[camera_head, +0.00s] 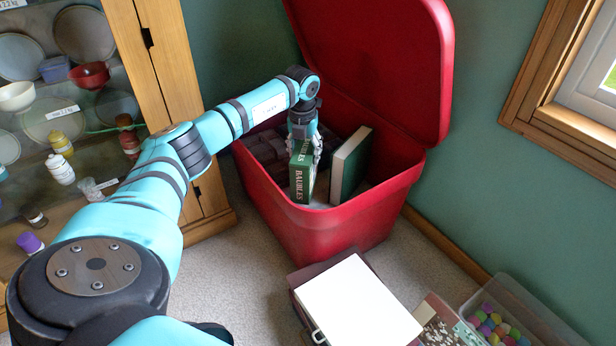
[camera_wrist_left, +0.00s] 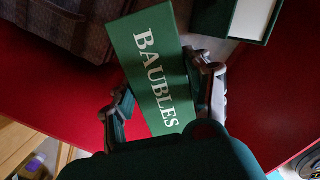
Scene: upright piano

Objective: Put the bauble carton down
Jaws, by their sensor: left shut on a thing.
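The bauble carton (camera_head: 302,172) is a green box with white "BAUBLES" lettering. My left gripper (camera_head: 304,146) is shut on it and holds it inside the open red chest (camera_head: 344,222), near the front wall. In the left wrist view the carton (camera_wrist_left: 156,70) lies between the two fingers of the gripper (camera_wrist_left: 165,105). Whether its lower end touches the chest floor is hidden. My right gripper is not in view.
A second green box with a pale side (camera_head: 350,164) stands tilted in the chest, right of the carton. A dark patterned case (camera_wrist_left: 62,28) lies at the left inside. The red lid (camera_head: 375,60) is raised. A white-topped box (camera_head: 355,305) stands on the floor in front.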

